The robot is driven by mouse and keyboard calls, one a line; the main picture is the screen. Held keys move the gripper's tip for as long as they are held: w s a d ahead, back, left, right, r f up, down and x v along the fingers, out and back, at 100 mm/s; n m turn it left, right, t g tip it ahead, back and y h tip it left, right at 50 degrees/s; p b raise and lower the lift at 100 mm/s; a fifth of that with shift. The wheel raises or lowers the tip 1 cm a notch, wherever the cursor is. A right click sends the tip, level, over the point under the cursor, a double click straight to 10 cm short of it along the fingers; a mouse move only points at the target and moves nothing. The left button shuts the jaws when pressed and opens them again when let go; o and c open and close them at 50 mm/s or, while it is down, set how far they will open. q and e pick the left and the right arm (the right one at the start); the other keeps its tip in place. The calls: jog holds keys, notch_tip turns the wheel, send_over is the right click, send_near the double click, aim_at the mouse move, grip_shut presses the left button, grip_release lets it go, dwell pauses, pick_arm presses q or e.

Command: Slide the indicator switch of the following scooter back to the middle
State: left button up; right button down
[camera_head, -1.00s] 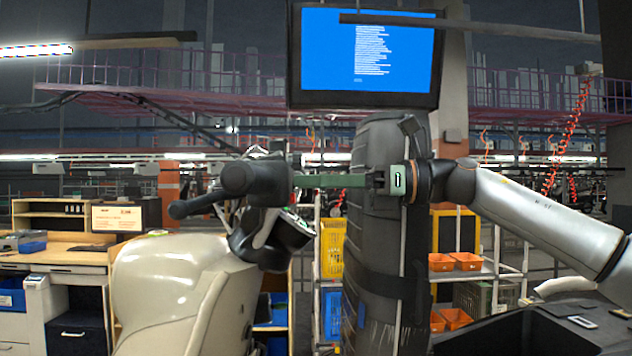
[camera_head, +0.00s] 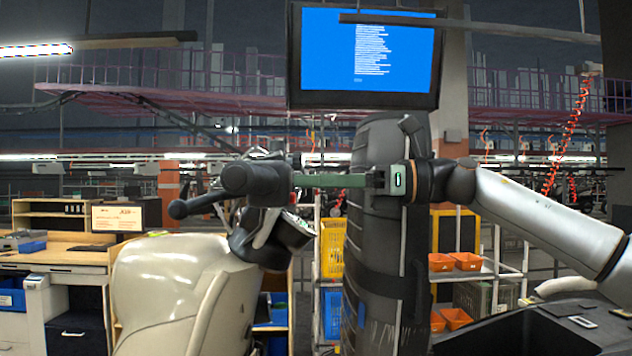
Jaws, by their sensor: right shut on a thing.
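A cream scooter (camera_head: 175,290) stands at the lower left, its black handlebar with grip and brake lever turned toward me. My right gripper (camera_head: 296,181) reaches in from the right with long green fingers, their tips at the end of the handlebar's switch housing (camera_head: 255,182). The fingers look shut at the handlebar, on a part that I cannot make out. The indicator switch itself is hidden or too small to tell. My left gripper is not in view.
A blue-lit monitor (camera_head: 365,50) hangs above. A wooden workbench (camera_head: 60,258) stands at the left. Shelving with a yellow crate (camera_head: 332,248) and orange bins (camera_head: 466,261) stands behind, to the right of the scooter.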

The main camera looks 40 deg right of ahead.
dwell(0.3)
jog(key=shift+s+a, duration=0.3)
jog(key=shift+s, duration=0.05)
jog(key=c, duration=0.8)
grip_release()
jog(key=shift+s+d+b, duration=0.3)
jog(key=shift+s+d, duration=0.05)
jog(key=b+v, duration=0.3)
jog(key=v, duration=0.8)
jog(key=shift+s+d, duration=0.15)
jog(key=shift+s, duration=0.05)
